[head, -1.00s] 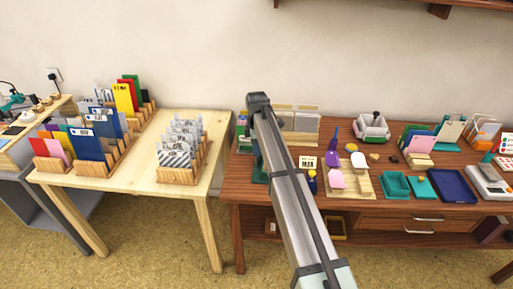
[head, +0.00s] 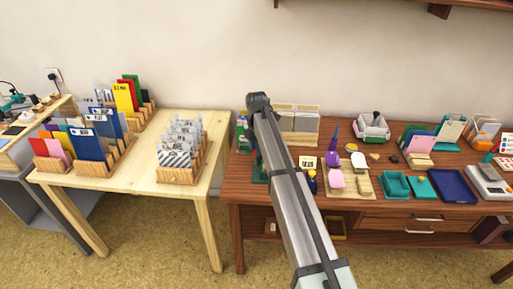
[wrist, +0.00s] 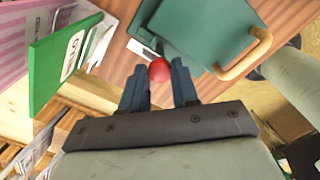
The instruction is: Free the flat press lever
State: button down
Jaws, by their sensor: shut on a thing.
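In the wrist view a green press-like body (wrist: 200,28) stands on the wooden tabletop, with a curved tan handle (wrist: 247,58) at its right side. A round red knob (wrist: 159,70) sits beside it, with a pale metal strip (wrist: 143,49) just behind. My gripper (wrist: 158,84) has its two dark blue fingers on either side of the knob, shut on it. How the knob joins the lever is hidden. In the head view a bit of green (head: 259,168) shows beside my arm, which hides the gripper and knob.
In the wrist view a green card (wrist: 62,58) and a pink striped card (wrist: 28,35) stand close at the left. In the head view a small sign (head: 307,162), teal trays (head: 395,186) and a navy tray (head: 454,187) lie right of my arm.

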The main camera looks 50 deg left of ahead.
dwell(0.4)
jog(key=c, duration=0.9)
grip_release()
jog(key=shift+o, duration=0.2)
notch_tip(320, 180, up, 14)
jog(key=shift+f, duration=0.1)
